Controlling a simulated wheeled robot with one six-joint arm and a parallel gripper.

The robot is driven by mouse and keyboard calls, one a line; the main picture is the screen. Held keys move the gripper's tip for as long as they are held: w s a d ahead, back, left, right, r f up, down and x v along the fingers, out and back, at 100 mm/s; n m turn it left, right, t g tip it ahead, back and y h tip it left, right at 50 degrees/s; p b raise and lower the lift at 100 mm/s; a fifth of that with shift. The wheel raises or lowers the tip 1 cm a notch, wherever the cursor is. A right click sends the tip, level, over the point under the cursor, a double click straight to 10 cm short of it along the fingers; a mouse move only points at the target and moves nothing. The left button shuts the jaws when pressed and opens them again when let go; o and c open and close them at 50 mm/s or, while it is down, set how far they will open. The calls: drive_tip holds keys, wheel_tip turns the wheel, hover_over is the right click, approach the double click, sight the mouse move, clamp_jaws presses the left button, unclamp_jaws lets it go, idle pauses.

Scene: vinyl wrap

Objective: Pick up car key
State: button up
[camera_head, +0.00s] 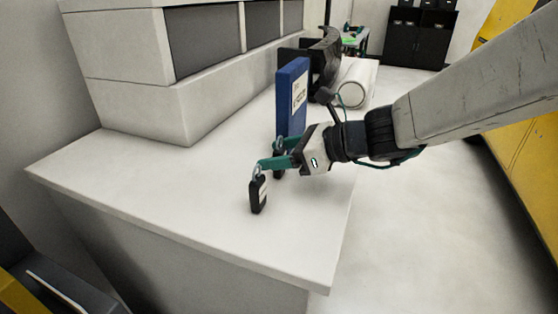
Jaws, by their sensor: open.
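A black car key (258,195) with a metal ring at its top is upright near the middle of the white counter (180,190). Its ring is at the tip of the nearer teal finger of my gripper (269,154). A second dark key-like object (278,167), also with a ring, is just behind it by the farther finger and partly hidden. My gripper is open and comes in from the right, low over the counter. I cannot tell whether the fingers touch either ring.
A blue box or binder (290,100) stands just behind my gripper. Farther back are a black curved holder (325,60) and a white roll (356,82). A raised white unit with grey panels (200,40) borders the counter's back left. The counter's front left is clear.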

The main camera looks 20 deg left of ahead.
sight(280, 137)
drive_tip(key=c, duration=1.1)
drive_tip(key=shift+o, duration=0.2)
drive_tip(key=shift+r, duration=0.15)
drive_tip(key=shift+r, duration=0.55)
wheel_tip(280, 137, up, 2)
drive_tip(key=shift+r, duration=0.1)
drive_tip(key=s+d+r, duration=0.1)
drive_tip(key=s+d, duration=0.9)
drive_tip(key=s, duration=0.2)
drive_tip(key=shift+d+r, duration=0.25)
